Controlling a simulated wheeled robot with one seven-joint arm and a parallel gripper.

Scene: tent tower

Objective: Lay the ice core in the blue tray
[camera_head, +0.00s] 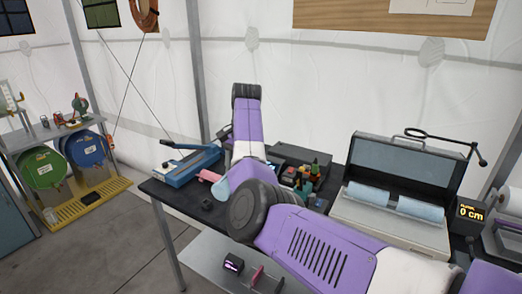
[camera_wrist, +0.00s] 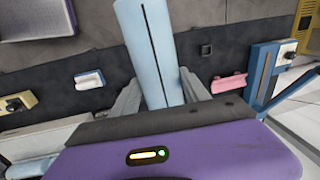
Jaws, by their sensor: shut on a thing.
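The ice core (camera_wrist: 148,50) is a pale blue cylinder with a dark line along it. In the wrist view it stands between the two grey fingers of my gripper (camera_wrist: 160,88), which is shut on it. In the head view a pale blue piece (camera_head: 236,174), apparently the core, shows beside my purple arm, and the fingers are hidden there. A blue, flat piece with a lever (camera_head: 188,165) lies at the table's left end; it also shows at the right in the wrist view (camera_wrist: 263,72). I cannot tell whether it is the blue tray.
An open grey case (camera_head: 390,225) at the right holds pale blue cylinders (camera_head: 370,197). A dark table (camera_head: 180,198) carries a pink piece (camera_head: 208,175), small bottles (camera_head: 312,172) and a dark box. A display (camera_head: 470,212) reads 0 cm. Left stands a shelf with green and blue drums.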

